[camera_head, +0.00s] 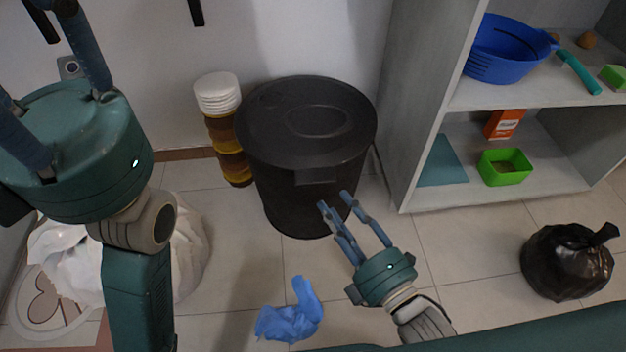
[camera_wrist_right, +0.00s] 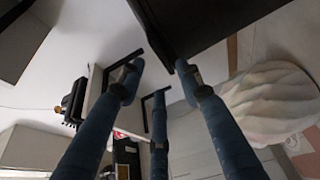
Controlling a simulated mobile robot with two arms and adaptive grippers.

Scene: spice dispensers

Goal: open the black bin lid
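The black bin (camera_head: 310,200) stands upright on the floor against the wall. Its round lid (camera_head: 318,112) lies flat on top, closed, with a small tab (camera_head: 318,176) at the front rim. My right gripper (camera_head: 342,203) is open and empty, in front of the bin with its fingers pointing up towards the tab. I cannot tell whether they touch the bin. In the right wrist view its blue fingers (camera_wrist_right: 158,80) are spread below a dark edge of the bin (camera_wrist_right: 205,25). My left gripper (camera_head: 55,95) is large at the upper left, fingers spread and empty, some tips cut off.
A stack of amber jars with white lids (camera_head: 222,125) stands left of the bin. A grey shelf (camera_head: 425,120) stands at its right. A blue crumpled bag (camera_head: 290,318) lies in front, a tied black bag (camera_head: 567,262) at right, a whitish sack (camera_head: 190,250) at left.

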